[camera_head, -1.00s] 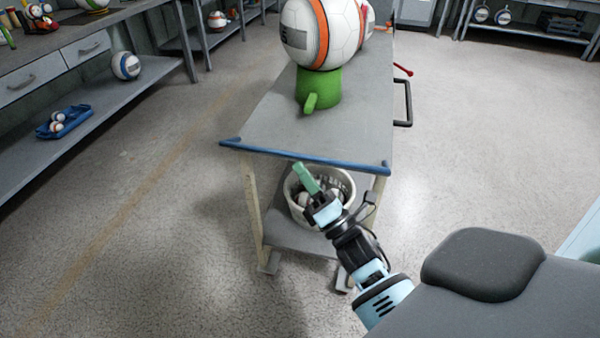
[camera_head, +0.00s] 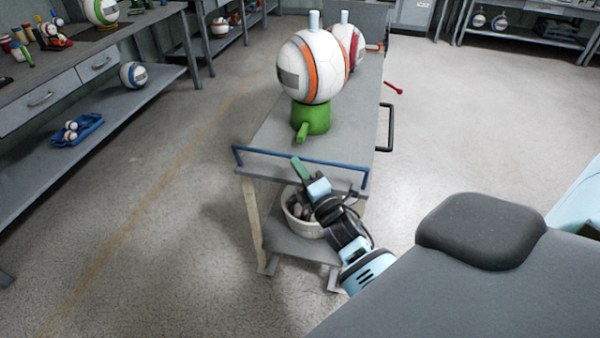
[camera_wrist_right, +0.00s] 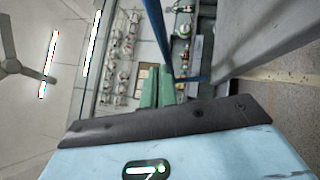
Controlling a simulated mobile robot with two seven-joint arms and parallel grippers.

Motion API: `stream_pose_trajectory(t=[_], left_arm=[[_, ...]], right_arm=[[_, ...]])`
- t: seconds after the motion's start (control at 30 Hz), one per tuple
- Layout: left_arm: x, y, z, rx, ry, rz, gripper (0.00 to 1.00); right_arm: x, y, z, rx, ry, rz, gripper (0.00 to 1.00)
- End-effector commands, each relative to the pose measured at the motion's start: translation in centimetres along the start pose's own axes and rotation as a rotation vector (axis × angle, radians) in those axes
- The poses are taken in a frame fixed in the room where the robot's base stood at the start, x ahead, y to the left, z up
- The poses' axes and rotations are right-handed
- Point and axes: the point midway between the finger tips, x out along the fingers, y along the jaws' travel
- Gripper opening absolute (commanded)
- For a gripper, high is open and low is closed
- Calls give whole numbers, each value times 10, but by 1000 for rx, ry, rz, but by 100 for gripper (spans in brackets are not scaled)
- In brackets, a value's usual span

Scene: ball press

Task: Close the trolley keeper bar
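The trolley (camera_head: 268,130) stands in the middle of the head view, with a blue keeper bar (camera_head: 335,165) along its near end. The bar stands raised above the edge of the top on short side arms. My right gripper (camera_head: 297,165) is at the near side of the bar, its green fingertips overlapping the bar's line of sight; contact cannot be told. In the right wrist view the green fingers (camera_wrist_right: 158,88) lie side by side, shut, with nothing seen between them, and the blue bar (camera_wrist_right: 157,35) runs close by. My left gripper is not in view.
On the trolley's top, an orange-striped white ball (camera_head: 318,65) rests on a green stand (camera_head: 312,118), with another ball (camera_head: 351,45) behind. A white bucket (camera_head: 296,215) sits on the lower shelf. A workbench (camera_head: 120,85) runs along the left. The floor around the trolley is clear.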

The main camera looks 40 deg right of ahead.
Motion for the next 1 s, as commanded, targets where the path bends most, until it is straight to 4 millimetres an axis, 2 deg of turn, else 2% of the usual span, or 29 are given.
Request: stream_pose_trajectory(t=[0.4,1.0], left_arm=[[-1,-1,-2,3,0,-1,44],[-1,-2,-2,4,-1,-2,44]], right_arm=[[16,3,16,-2,0,0,0],[18,2,18,-2,0,0,0]])
